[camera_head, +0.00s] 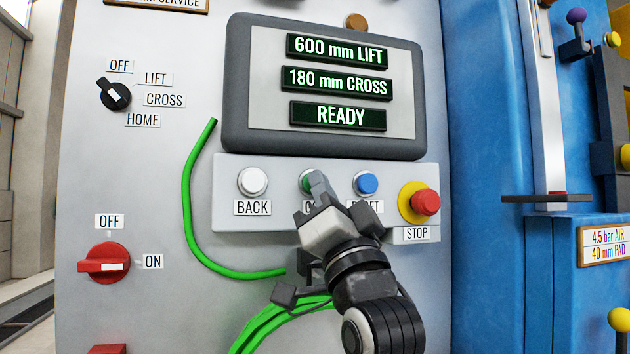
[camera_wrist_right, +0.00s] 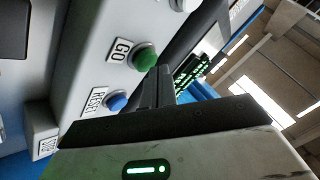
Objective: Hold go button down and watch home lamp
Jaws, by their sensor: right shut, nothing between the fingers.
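The green GO button (camera_head: 306,182) sits in the middle of the control strip below the screen, partly covered by my right gripper (camera_head: 318,184). In the right wrist view the GO button (camera_wrist_right: 144,58) shows beside its GO label. My right gripper is shut and empty, its fingertips (camera_wrist_right: 160,82) at the edge of the button; I cannot tell whether they touch or press it. A round amber-brown lamp (camera_head: 357,21) above the screen looks unlit; no label on it shows, so I cannot tell whether it is the home lamp. My left gripper is not in view.
The screen (camera_head: 337,117) reads 600 mm LIFT, 180 mm CROSS, READY. The white BACK button (camera_head: 253,181) is left of GO; the blue RESET button (camera_head: 366,183) and red STOP button (camera_head: 425,202) are right. A green strap (camera_head: 187,205) curves below left. A selector (camera_head: 115,95) is upper left.

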